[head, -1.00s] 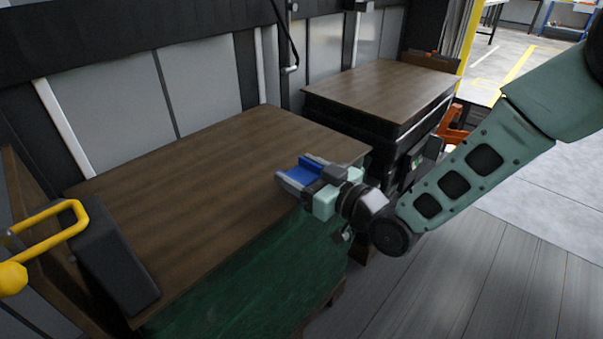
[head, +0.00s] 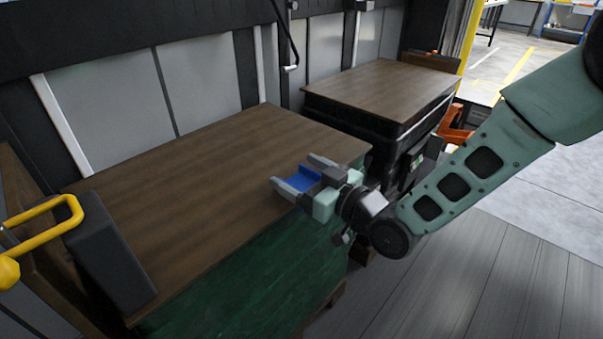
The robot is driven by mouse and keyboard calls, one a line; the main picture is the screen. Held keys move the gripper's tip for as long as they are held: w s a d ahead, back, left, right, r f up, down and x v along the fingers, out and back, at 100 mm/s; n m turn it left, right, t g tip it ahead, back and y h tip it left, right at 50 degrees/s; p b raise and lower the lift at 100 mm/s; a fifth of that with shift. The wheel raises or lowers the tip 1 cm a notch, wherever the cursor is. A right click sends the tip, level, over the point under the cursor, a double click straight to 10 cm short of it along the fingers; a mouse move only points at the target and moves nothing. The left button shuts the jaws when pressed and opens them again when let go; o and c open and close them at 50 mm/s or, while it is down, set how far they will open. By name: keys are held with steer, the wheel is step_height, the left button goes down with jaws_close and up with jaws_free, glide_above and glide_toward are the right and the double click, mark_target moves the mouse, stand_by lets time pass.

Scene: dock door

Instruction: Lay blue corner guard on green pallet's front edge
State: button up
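The green pallet load (head: 245,275) stands in front of me with a brown board (head: 190,190) on top. The blue corner guard (head: 304,179) is at the front edge of that top, toward its right end. It appears to rest on the edge, though my gripper hides part of it. My gripper (head: 297,172) is over the same edge, with its grey fingers spread apart on either side of the guard. The gripper looks open, and the guard sits low between the fingers. The guard's front flange is not clearly seen.
A second pallet stack (head: 385,90) with a brown top and dark sides stands behind to the right. A yellow handle (head: 50,225) and a dark block (head: 112,255) are at the left. The brown top is otherwise clear.

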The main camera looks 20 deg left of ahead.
steer(key=shift+r, duration=0.1)
steer(key=shift+r+p, duration=0.3)
steer(key=shift+p, duration=0.15)
steer(key=v, duration=1.2)
steer(key=shift+r+p, duration=0.15)
steer(key=shift+p, duration=0.25)
